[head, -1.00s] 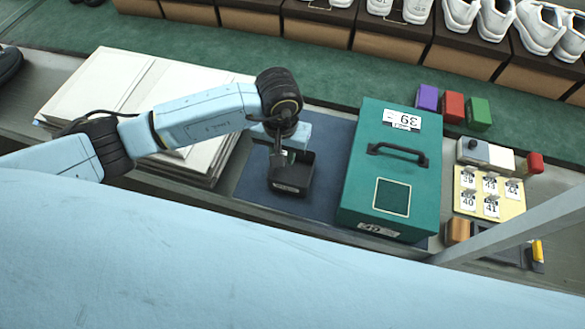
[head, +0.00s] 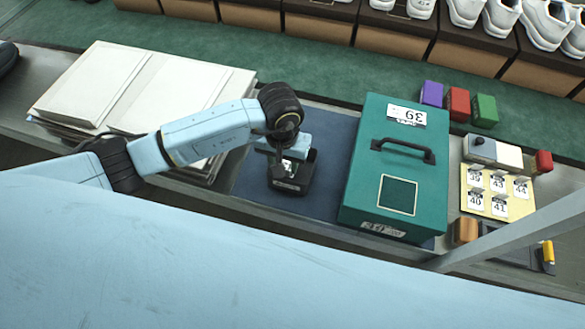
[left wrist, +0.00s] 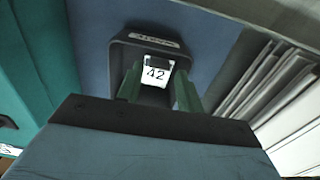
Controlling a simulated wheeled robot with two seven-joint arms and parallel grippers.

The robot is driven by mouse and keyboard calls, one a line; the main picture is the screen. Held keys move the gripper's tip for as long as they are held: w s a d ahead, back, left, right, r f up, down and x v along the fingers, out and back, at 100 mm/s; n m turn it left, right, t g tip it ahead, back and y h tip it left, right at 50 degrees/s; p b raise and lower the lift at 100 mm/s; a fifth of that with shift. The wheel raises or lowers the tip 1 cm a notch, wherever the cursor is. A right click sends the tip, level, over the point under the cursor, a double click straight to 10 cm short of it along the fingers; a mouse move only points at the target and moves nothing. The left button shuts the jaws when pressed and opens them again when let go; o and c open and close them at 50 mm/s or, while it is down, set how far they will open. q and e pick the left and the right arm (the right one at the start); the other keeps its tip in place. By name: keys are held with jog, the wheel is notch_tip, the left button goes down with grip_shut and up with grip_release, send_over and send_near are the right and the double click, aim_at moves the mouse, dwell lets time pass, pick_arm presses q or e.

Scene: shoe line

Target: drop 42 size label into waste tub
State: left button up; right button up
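In the head view, a small pale patch at my left gripper (head: 290,163) is too small to read. The black waste tub (head: 290,187) stands on the blue mat; its rim also shows in the left wrist view (left wrist: 122,48). My left gripper is low over the tub, pointing down. Its green fingers stand apart on either side of the label; whether they touch its edges is hard to see. My right gripper is not in view.
A teal box (head: 360,190) with a handle stands right of the tub. Stacked white boards (head: 95,85) lie left. A yellow label board (head: 508,208) and coloured blocks (head: 458,103) are farther right. Shoes on boxes line the back.

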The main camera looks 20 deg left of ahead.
pick_arm(q)
jog(key=shift+o, duration=1.2)
notch_tip(320, 180, up, 13)
jog(key=shift+r, duration=0.2)
jog(key=shift+d, duration=0.1)
